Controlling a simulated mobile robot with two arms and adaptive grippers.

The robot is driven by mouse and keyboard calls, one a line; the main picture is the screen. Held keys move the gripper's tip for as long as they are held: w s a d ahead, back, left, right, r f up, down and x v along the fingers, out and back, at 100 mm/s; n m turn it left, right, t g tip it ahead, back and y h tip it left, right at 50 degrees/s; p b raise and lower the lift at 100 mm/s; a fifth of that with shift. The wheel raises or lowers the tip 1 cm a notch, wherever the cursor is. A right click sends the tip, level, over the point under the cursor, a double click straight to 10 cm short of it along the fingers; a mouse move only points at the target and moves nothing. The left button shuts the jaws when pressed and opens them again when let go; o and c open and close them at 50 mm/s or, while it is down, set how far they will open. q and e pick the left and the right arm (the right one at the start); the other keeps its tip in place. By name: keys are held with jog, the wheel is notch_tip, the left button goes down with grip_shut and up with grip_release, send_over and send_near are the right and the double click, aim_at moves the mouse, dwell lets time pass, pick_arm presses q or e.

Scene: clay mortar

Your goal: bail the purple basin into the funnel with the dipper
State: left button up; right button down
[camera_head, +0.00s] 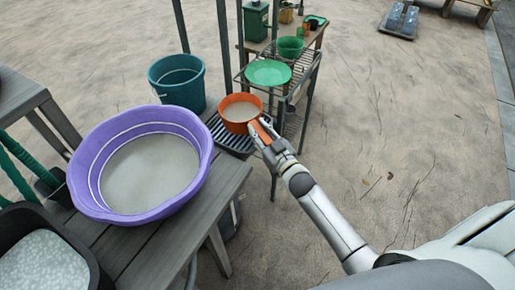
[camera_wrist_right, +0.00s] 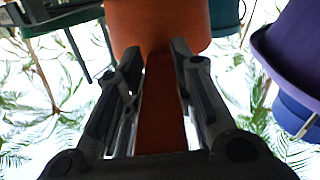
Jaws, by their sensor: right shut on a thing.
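The purple basin (camera_head: 78,180) stands on the grey wooden bench at the left, holding a broad pool of grey-beige material. It also shows at the right edge of the right wrist view (camera_wrist_right: 290,55). The orange dipper (camera_head: 238,126) is upright, with similar grey-beige material inside. My right gripper (camera_head: 262,131) is shut on the dipper's handle; the right wrist view shows the handle between the fingers (camera_wrist_right: 160,75) and the dipper's cup (camera_wrist_right: 160,25) beyond. The dipper is right of the basin, above or beside a dark slatted rack. I cannot make out a funnel. My left gripper is not in view.
A teal bucket (camera_head: 177,82) stands behind the basin. A metal rack holds a green plate (camera_head: 268,73) and a green bowl (camera_head: 290,47) beyond the dipper. Thin dark posts rise near them. A black tub (camera_head: 45,262) is at lower left. Open floor lies right.

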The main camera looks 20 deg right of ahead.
aim_at(258, 124)
jog(key=shift+w+d+f+b, duration=0.15)
jog(key=shift+w+d+b, duration=0.05)
jog(key=shift+w+d, duration=0.4)
jog(key=shift+w+d+f+b, duration=0.2)
jog(key=shift+w+d, duration=0.25)
jog(key=shift+w, duration=0.2)
jog(key=shift+s+a+r+n+y+b, duration=0.1)
jog(key=shift+a+r+n+b, duration=0.3)
jog(key=shift+n, duration=2.55)
jog(key=shift+a+r+n+y+b, duration=0.15)
jog(key=shift+r+n, duration=0.5)
jog(key=shift+n, duration=2.25)
jog(key=shift+s+a+r+n+y+b, duration=0.2)
jog(key=shift+r+n, duration=0.35)
jog(key=shift+n, duration=2.4)
jog(key=shift+w, duration=0.1)
